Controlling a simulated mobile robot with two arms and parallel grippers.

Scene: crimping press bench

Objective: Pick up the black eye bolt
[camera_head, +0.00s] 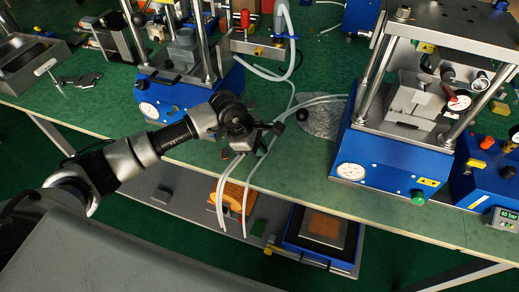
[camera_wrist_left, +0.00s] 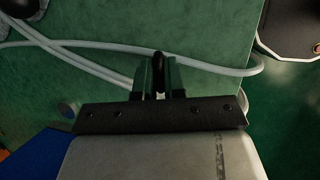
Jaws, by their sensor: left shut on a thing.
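My left gripper (camera_head: 272,130) is over the front part of the green bench, between the two blue presses. In the left wrist view, its two fingers (camera_wrist_left: 159,82) are closed on a narrow black piece, which I take to be the black eye bolt (camera_wrist_left: 158,60). It stands upright between the fingers, and its rounded dark end reaches past their tips. Its lower part is hidden by the fingers, and its ring shape is not clear from this angle. In the head view the gripper and arm mostly hide it. My right gripper is not in view.
Pale hoses (camera_head: 255,160) run past the gripper and hang over the bench edge. A blue press (camera_head: 385,165) with a gauge stands right, another (camera_head: 185,95) left. A lower shelf (camera_head: 180,215) lies below.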

